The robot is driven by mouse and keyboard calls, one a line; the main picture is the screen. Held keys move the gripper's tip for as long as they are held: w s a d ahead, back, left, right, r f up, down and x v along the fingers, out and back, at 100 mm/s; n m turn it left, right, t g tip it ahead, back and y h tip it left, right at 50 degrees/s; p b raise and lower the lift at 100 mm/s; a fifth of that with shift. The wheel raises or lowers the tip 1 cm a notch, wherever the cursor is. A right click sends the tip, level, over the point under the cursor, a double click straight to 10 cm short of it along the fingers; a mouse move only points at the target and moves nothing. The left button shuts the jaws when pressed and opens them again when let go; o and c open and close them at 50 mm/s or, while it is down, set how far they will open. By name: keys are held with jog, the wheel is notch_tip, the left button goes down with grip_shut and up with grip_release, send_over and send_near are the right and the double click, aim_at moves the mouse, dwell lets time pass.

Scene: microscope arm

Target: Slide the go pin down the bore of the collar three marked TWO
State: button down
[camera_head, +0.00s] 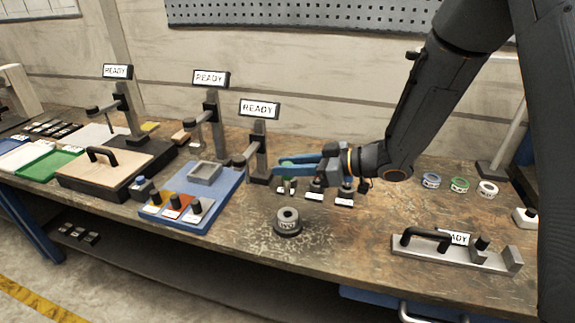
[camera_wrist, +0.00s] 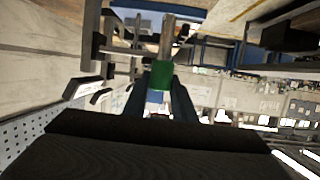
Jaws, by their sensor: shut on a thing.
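My gripper (camera_head: 285,172) has blue fingers and is shut on a green-handled pin (camera_wrist: 160,75), which I take to be the go pin. In the wrist view its grey shank runs away from the fingers. In the head view only a little green shows between the fingers. A grey collar (camera_head: 288,215) stands upright on a dark round base, its bore facing up. It has dark lettering on its front that I cannot read surely. My gripper is above and behind the collar, apart from it. The pin's tip is not clear in the head view.
Small labelled holders (camera_head: 344,197) stand just behind the collar, under my gripper. A READY stand (camera_head: 259,140) rises left of my gripper.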

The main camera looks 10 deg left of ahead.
aim_at(289, 184)
jog(key=shift+d+p, duration=0.1)
jog(key=shift+p, duration=0.2)
jog(key=shift+f+b, duration=1.65)
jog(key=shift+f, duration=1.3)
jog(key=shift+p, duration=0.6)
jog(key=shift+f+b, duration=1.6)
jog(key=shift+f, duration=1.2)
jog(key=c, duration=1.4)
grip_release()
jog(key=shift+s, duration=0.1)
jog(key=shift+b+v, duration=0.75)
jog(key=shift+v, duration=3.15)
